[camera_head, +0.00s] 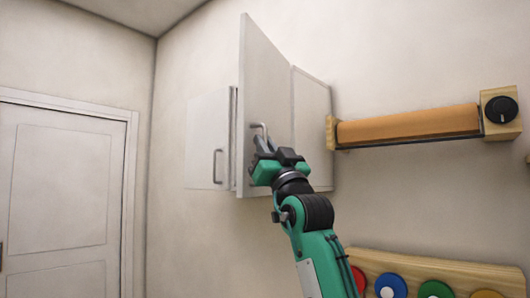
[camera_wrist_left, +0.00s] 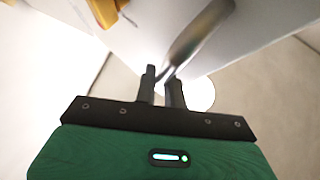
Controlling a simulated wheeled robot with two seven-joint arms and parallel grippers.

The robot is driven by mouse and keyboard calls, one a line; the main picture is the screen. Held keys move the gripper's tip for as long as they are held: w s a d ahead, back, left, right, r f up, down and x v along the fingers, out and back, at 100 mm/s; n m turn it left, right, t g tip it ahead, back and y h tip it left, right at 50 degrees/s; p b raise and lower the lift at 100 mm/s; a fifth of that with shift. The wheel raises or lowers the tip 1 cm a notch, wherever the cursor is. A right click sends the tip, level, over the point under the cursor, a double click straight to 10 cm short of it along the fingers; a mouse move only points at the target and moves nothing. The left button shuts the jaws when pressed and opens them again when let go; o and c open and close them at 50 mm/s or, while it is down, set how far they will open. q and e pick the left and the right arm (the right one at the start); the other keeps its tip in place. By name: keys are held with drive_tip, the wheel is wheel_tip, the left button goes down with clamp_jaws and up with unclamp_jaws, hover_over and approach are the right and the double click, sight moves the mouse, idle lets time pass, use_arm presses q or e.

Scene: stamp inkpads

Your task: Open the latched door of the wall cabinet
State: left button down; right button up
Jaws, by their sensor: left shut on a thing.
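The wall cabinet is pale grey and hangs on the wall in the head view. Its middle door (camera_head: 266,80) stands swung out from the wall, with its free edge to the left. A metal bar handle (camera_head: 262,128) sits on the door's visible face near that edge. My left gripper (camera_head: 265,142) is shut on this handle. In the left wrist view the handle (camera_wrist_left: 197,38) runs up from between the fingertips (camera_wrist_left: 162,78) against the pale panel. The latch and the inside of the cabinet are hidden. My right gripper is not in view.
A left cabinet panel (camera_head: 204,130) has its own bar handle (camera_head: 217,165); a flat panel (camera_head: 313,120) lies to the right. A wooden roller fixture (camera_head: 408,127) with a black knob (camera_head: 501,109) is further right. A board with coloured discs (camera_head: 436,289) is below. A room door (camera_head: 62,200) stands left.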

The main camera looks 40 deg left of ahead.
use_arm(q)
drive_tip(key=shift+d+r, duration=0.15)
drive_tip(key=shift+r, duration=0.05)
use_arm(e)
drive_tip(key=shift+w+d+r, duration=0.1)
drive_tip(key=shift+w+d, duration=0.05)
